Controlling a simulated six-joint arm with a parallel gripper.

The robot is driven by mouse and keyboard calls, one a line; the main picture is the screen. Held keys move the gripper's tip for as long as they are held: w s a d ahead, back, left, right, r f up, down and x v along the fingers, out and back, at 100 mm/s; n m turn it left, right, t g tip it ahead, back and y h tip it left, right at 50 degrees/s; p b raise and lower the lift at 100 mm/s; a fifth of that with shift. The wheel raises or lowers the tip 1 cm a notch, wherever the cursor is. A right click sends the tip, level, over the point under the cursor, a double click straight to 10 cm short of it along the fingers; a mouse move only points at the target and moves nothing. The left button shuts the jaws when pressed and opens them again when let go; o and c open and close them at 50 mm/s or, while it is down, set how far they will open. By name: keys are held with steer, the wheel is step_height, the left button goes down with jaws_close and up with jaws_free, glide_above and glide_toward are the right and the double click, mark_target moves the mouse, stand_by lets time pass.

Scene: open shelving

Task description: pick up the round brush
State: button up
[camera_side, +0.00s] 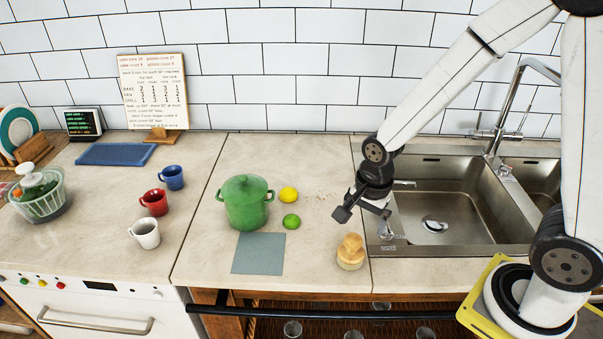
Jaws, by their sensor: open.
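The round brush (350,253) stands on the countertop near its front edge, left of the sink. It has a tan wooden knob on top and a pale, wide bristle base. My gripper (362,212) is open and empty. In the picture it is above and slightly right of the brush, apart from it, by the sink's left rim. Nothing hides the brush.
A green lidded pot (245,203), a lemon (288,194), a lime (291,221) and a grey-blue mat (258,254) lie left of the brush. The sink (440,200) with its tall faucet (507,105) is on the right. Cups (154,201) stand further left.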

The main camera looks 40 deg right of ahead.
mark_target(354, 237)
steer(key=m, duration=0.3)
steer(key=f+m, duration=0.1)
steer(key=shift+w+a+f, duration=0.1)
steer(key=shift+w+a, duration=0.1)
steer(key=shift+w, duration=0.2)
steer(key=m, duration=0.2)
steer(key=f+m, duration=0.1)
steer(key=m, duration=0.1)
steer(key=shift+w+a+g, duration=0.2)
steer(key=shift+w+g, duration=0.05)
steer(key=shift+g, duration=0.15)
steer(key=shift+f, duration=0.15)
steer(key=shift+f, duration=1.15)
steer(key=shift+f, duration=0.1)
steer(key=shift+a+f, duration=0.1)
steer(key=shift+f, duration=2.45)
steer(key=c, duration=1)
